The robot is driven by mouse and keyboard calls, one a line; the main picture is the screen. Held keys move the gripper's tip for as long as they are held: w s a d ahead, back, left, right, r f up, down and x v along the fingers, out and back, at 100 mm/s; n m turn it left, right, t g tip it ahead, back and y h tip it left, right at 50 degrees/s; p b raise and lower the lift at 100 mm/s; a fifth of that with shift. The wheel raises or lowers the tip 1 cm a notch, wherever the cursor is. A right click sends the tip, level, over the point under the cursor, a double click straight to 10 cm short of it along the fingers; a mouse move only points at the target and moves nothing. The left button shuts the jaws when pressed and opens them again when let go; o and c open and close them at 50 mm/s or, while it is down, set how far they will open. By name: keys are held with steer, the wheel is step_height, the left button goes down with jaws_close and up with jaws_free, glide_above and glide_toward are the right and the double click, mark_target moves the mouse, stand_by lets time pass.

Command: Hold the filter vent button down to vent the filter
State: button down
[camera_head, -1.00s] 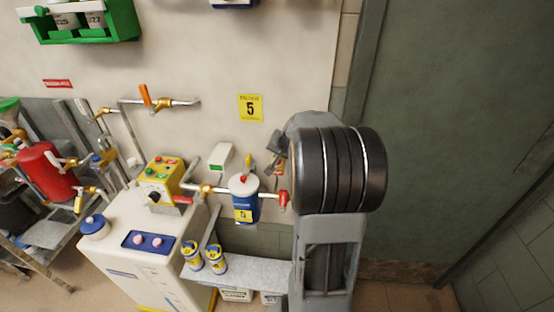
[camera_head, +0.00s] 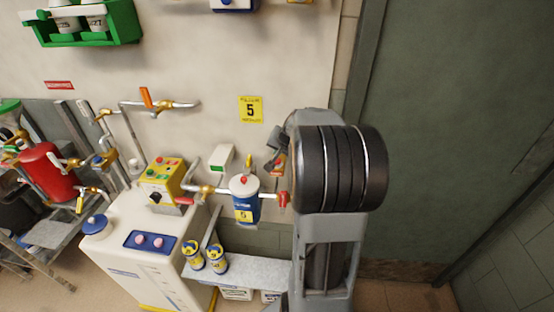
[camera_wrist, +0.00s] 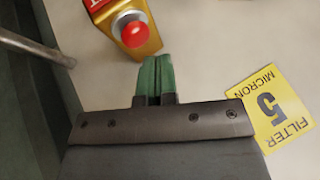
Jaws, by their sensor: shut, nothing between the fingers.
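A red round button (camera_wrist: 134,34) sits on a small yellow box (camera_wrist: 143,48) on the wall, with a red label partly cut off at the top of the wrist view. The box also shows in the head view (camera_head: 279,164), partly hidden by my arm. My gripper (camera_wrist: 155,60) has its green fingers shut together and empty. Its tips appear just short of the box in the wrist view; the gap in depth is unclear. The blue filter housing (camera_head: 246,207) with a white top stands left of the box, with a small red knob on top.
A yellow "filter 5 micron" sign (camera_wrist: 272,108) is on the wall beside my gripper. A red-handled valve (camera_head: 283,199) on the pipe is close below my wrist. A white cabinet (camera_head: 130,270) and a shelf with two small canisters (camera_head: 206,256) stand lower left.

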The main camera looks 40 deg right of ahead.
mark_target(278, 159)
steer(key=shift+r+p, duration=1.8)
steer(key=shift+r, duration=0.7)
